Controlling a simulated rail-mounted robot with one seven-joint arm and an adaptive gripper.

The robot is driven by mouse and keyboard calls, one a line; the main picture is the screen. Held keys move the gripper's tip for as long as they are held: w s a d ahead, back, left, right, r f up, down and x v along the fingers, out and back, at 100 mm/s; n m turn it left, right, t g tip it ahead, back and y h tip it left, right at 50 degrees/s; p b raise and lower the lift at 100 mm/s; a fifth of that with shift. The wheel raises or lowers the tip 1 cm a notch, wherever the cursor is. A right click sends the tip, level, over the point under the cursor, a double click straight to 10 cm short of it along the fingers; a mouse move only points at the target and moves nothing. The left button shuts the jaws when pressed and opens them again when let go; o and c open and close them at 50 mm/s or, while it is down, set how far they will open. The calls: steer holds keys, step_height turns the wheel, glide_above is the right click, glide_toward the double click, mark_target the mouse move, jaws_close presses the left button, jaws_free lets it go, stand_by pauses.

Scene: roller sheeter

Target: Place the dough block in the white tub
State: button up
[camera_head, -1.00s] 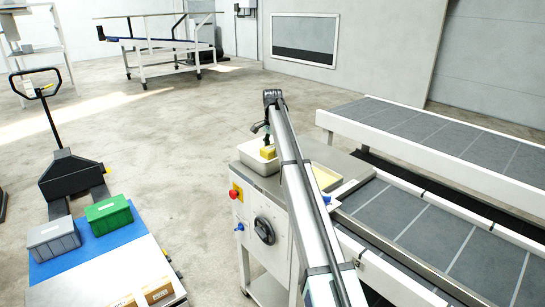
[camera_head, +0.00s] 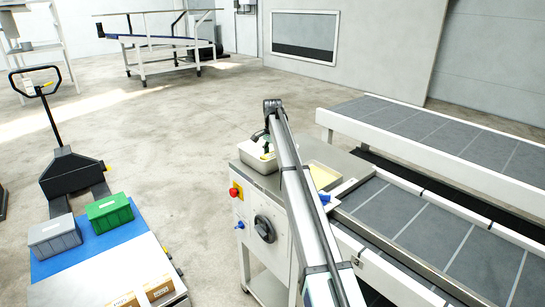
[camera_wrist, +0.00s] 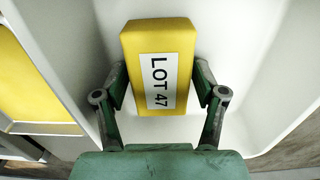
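The dough block is the yellow block (camera_wrist: 160,30) with a white "LOT 47" label. In the wrist view it is within the white tub (camera_wrist: 240,60), with pale tub walls around it. My gripper (camera_wrist: 160,85) has one finger on each side of the block, and both appear to touch it. In the head view the tub (camera_head: 249,157) sits on the left part of the machine's top. My gripper (camera_head: 266,150) reaches down into it, and only a little yellow shows there. The block's underside is hidden, so I cannot tell whether it rests on the tub floor.
A shallow tray with a yellow inside (camera_head: 322,177) lies right of the tub, partly behind my arm. The sheeter's belt (camera_head: 430,230) extends right. A green crate (camera_head: 110,214) and a grey crate (camera_head: 54,235) stand on the pallet-truck load at left. Open floor lies between.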

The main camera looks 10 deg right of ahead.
mark_target(272, 154)
step_height(272, 154, up, 12)
steer(key=b, duration=0.2)
steer(key=shift+r, duration=0.2)
steer(key=shift+c, duration=0.2)
stand_by(1.3)
